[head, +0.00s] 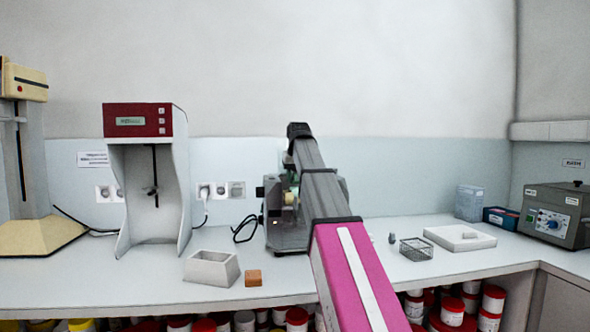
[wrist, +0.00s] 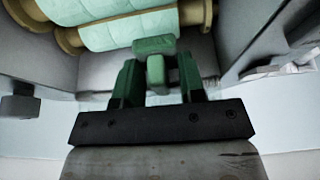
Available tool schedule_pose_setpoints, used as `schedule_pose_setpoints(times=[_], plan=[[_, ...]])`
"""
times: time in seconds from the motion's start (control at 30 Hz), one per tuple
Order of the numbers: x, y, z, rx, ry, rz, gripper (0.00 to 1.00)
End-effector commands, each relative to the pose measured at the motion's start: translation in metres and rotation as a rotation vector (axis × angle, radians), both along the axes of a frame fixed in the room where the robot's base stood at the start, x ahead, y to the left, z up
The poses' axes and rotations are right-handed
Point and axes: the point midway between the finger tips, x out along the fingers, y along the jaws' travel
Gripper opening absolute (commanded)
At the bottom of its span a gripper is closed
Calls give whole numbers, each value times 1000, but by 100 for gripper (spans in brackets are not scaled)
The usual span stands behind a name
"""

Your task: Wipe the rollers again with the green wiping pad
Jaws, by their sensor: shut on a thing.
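The green wiping pad (wrist: 154,47) is between the fingers of my gripper (wrist: 157,75) in the wrist view, and the gripper is shut on it. Two pale green rollers, the upper one (wrist: 80,8) and the lower one (wrist: 130,28), lie side by side with tan end pieces. The pad's edge overlaps the lower roller's near edge in the picture; I cannot tell whether they touch. In the head view the grey mill (head: 285,235) stands on the counter, largely hidden behind my arm, which also hides the pad.
A white-grey open box (head: 211,268) and an orange-brown block (head: 254,278) sit left of the mill. A wire basket (head: 416,249) and a white tray (head: 470,245) are on the right. A red-topped machine (head: 138,118) stands left. Jars fill the shelf below.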

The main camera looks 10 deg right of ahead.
Motion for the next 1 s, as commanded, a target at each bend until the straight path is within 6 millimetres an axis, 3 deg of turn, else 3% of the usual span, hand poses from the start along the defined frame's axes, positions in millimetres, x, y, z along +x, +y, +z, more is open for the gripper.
schedule_pose_setpoints(times=[0.07, 0.7, 1.0], plan=[[-2, 0, -9, 0, 1, 0, 11], [-70, 0, -7, 0, -1, 0, 11], [-93, 0, -7, 0, 1, 0, 11]])
